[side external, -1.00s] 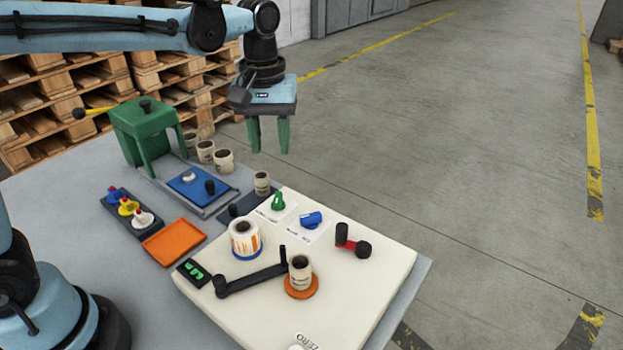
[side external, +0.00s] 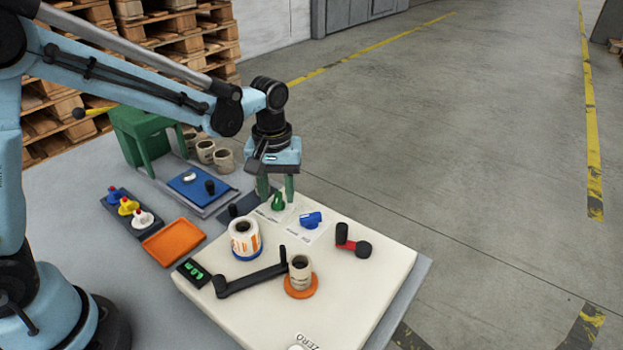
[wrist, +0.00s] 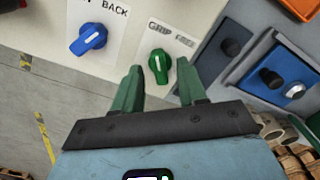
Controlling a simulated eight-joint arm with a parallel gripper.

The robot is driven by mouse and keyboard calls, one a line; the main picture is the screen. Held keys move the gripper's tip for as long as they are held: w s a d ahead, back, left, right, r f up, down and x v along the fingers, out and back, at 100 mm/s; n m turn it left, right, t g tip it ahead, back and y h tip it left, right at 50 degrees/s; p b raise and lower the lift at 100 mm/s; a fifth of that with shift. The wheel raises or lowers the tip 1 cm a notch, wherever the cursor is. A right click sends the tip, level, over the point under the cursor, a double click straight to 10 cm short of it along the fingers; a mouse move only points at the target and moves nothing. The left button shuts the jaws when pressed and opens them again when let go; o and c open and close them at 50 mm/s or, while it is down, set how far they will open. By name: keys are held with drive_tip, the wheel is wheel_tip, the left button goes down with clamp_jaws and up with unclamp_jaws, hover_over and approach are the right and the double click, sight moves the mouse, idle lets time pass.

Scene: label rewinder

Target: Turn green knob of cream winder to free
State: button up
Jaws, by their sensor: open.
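The cream winder (side external: 345,270) sits on the table with its green knob (side external: 278,202) near the back left corner. In the wrist view the green knob (wrist: 159,66) is on a white label reading GRIP and FREE.
A blue knob (side external: 311,219) stands right of the green one. A red lever with a black knob (side external: 352,241), a label roll (side external: 245,240), a crank arm (side external: 250,279) and a core on an orange disc (side external: 300,272) are on the winder. A blue pad (side external: 199,186) lies left.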

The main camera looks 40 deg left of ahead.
drive_tip(key=shift+f, duration=0.4)
clamp_jaws()
drive_tip(key=m, duration=0.6)
drive_tip(key=shift+m, duration=0.3)
drive_tip(key=m, duration=0.3)
drive_tip(key=shift+m, duration=2.1)
